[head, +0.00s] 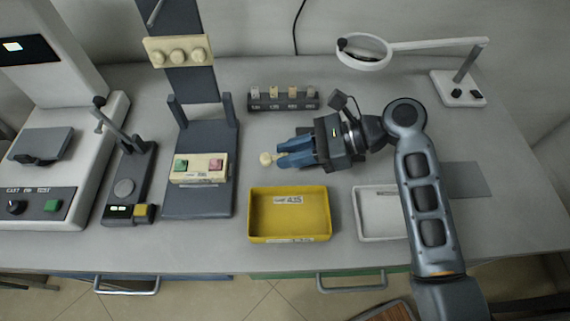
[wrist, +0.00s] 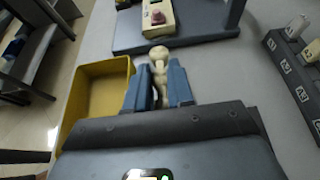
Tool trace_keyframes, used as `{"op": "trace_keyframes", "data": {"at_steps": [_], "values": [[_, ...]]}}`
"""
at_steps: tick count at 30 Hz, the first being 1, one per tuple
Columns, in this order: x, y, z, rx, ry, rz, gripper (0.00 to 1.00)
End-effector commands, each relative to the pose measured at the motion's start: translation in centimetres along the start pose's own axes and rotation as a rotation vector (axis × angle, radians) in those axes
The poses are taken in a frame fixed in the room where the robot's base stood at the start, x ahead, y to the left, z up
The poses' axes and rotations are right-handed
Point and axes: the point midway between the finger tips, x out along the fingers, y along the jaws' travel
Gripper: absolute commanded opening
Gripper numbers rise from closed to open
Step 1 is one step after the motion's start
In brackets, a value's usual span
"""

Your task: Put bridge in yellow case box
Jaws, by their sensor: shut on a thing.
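My gripper (head: 284,154) is shut on a small cream-coloured piece that looks like the bridge (head: 266,158). In the wrist view the bridge (wrist: 159,58) sticks out beyond the blue fingertips (wrist: 160,82), with a rounded knob at its far end; the rest is between the fingers. The yellow case box (head: 290,237) is an open, shallow tray with a label. In the head view the gripper is behind it, above the table; in the wrist view the box (wrist: 83,98) is left of the fingers. Its visible floor looks empty.
A white tray (head: 370,236) stands right of the yellow box, partly behind my arm. A grey rack (head: 283,104) with several small blanks stands behind the gripper. A dark stand with a button panel (head: 199,169) is to the left. A magnifier lamp (head: 364,52) stands at the back right.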

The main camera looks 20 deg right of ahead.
Motion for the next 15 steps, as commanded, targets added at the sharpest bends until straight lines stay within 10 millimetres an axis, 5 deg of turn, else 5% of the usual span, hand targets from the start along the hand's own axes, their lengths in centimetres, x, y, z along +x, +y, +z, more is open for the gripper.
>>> {"op": "trace_keyframes", "data": {"at_steps": [8,15], "values": [[2.0,-0.1,-0.6,0.001,0.000,0.000,0.00],[3.2,-0.1,-3.5,0.003,0.000,0.000,0.00]]}}
